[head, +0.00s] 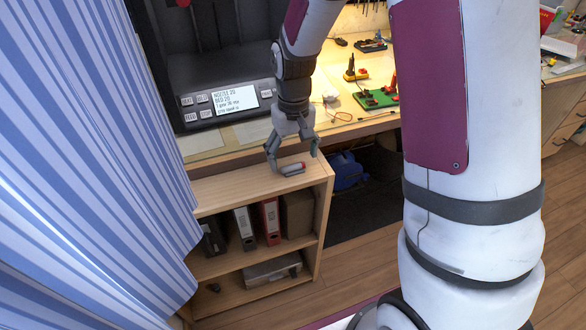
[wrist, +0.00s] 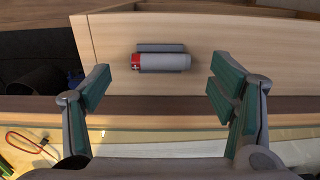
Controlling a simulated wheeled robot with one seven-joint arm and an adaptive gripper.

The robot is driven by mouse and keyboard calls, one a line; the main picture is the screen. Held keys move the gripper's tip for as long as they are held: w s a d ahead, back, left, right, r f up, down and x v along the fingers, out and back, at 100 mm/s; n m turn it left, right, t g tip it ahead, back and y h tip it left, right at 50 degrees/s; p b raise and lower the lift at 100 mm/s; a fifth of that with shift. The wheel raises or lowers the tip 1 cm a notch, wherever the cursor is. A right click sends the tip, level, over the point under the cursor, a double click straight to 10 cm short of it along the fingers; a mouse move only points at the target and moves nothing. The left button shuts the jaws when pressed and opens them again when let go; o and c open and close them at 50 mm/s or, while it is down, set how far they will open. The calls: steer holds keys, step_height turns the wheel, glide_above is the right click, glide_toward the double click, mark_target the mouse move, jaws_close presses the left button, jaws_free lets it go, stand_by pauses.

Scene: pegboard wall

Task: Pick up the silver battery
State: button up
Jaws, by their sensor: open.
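The silver battery (wrist: 165,62) has a red end. In the wrist view it lies on its side on a grey holder (wrist: 162,47) on the wooden shelf top, between the fingers' lines but ahead of them. In the head view the battery (head: 293,168) is on the top of the small bookshelf, near its right end. My gripper (head: 292,158) is just above it, pointing down, with fingers apart. In the wrist view my gripper (wrist: 160,90) is open, with a green-padded finger on each side and nothing held between them.
The bookshelf (head: 225,189) holds binders (head: 244,228) and a box below. A workbench (head: 340,115) with a 3D printer (head: 218,80) and a green board (head: 376,98) stands behind. A striped curtain (head: 85,170) hangs at left. The shelf top left of the battery is clear.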

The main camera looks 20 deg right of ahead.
step_height(320, 180, down, 2)
steer(key=shift+f, duration=0.15)
steer(key=c, duration=1.2)
steer(key=shift+c, duration=0.2)
steer(key=shift+r, duration=0.2)
steer(key=shift+r, duration=0.6)
step_height(320, 180, up, 2)
steer(key=shift+r+p, duration=0.15)
steer(key=shift+p, duration=0.35)
steer(key=s+d+r+p, duration=0.1)
steer(key=s+d, duration=0.3)
steer(key=s, duration=0.3)
steer(key=s+d+p, duration=0.1)
steer(key=s+d, duration=0.3)
steer(key=s, duration=0.3)
steer(key=w+a+r, duration=0.6)
steer(key=w+a, duration=0.2)
steer(key=w, duration=0.1)
steer(key=r+p, duration=0.1)
steer(key=p, duration=0.4)
steer(key=s+r+p, duration=0.1)
steer(key=r+p, duration=0.1)
steer(key=p, duration=0.3)
steer(key=s+r+p, duration=0.1)
steer(key=p, duration=0.4)
steer(key=shift+s+r, duration=0.2)
steer(key=shift+r, duration=0.05)
